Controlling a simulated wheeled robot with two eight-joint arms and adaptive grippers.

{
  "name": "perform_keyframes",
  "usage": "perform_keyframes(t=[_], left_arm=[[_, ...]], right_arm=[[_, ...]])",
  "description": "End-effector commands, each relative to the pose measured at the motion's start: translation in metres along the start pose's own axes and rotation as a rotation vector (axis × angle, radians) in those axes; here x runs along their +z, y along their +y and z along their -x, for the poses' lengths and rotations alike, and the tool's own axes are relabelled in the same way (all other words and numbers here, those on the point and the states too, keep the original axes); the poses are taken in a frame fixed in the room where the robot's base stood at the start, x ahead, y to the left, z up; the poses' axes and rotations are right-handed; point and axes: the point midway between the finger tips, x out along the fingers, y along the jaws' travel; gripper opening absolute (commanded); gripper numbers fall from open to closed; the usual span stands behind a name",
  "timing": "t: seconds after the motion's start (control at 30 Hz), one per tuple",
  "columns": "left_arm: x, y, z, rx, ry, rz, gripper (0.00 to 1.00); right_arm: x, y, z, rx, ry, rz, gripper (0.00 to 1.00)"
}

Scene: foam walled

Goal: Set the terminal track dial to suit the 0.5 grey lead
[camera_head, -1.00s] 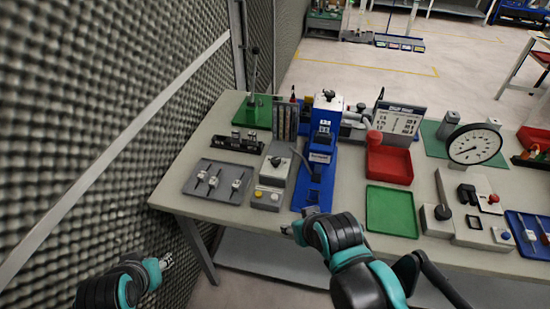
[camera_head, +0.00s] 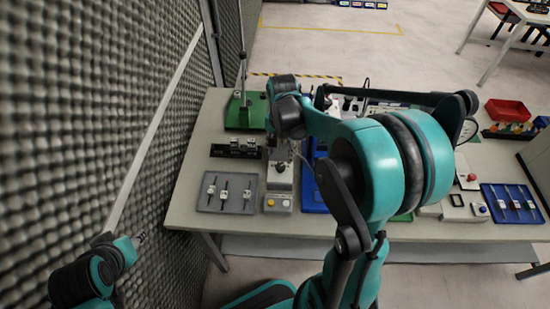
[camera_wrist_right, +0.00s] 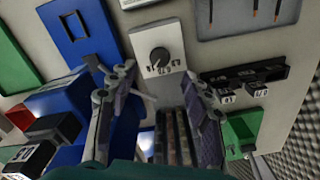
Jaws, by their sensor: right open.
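The track dial (camera_wrist_right: 160,57) is a dark round knob on a light grey plate, with small printed values beside it in the right wrist view. The values are hard to read and its exact setting is unclear. In the head view its grey unit (camera_head: 281,178) is partly covered by my right arm. My right gripper (camera_wrist_right: 160,82) is open, its fingers either side of the dial in the picture, apparently apart from it. Several leads with white tags (camera_head: 229,193) lie on a grey tray (camera_head: 205,206); their values are not legible. My left gripper (camera_head: 140,238) is low at the left, off the table.
A black holder with labelled blocks (camera_head: 236,150) stands behind the tray. A green press base (camera_head: 238,118) is at the back left. A blue fixture (camera_wrist_right: 80,30) adjoins the dial unit. A foam wall (camera_head: 60,120) closes the left side. A blue tray (camera_head: 490,196) is far right.

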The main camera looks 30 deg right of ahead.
Motion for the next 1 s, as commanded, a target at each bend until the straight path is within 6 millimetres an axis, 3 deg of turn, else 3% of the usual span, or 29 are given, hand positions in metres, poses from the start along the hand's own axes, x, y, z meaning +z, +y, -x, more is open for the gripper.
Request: perform_keyframes(t=[0.33, 0.5, 0.77, 0.93, 1.0], left_arm=[[0.012, 0.0, -0.017, 0.0, 0.0, 0.0, 0.4], [0.013, 0.0, -0.019, 0.0, 0.0, 0.0, 0.4], [0.013, 0.0, -0.018, 0.0, 0.0, 0.0, 0.4], [0.013, 0.0, -0.018, 0.0, 0.0, 0.0, 0.4], [0.013, 0.0, -0.018, 0.0, 0.0, 0.0, 0.4]], right_arm=[[0.0, -0.001, -0.058, -0.002, 0.002, 0.003, 0.49], [0.0, 0.0, -0.068, -0.002, 0.002, 0.004, 0.49], [0.0, 0.0, -0.068, -0.002, 0.002, 0.004, 0.49], [0.0, 0.0, -0.068, -0.002, 0.002, 0.004, 0.04], [0.0, 0.0, -0.068, -0.002, 0.002, 0.004, 0.0]])
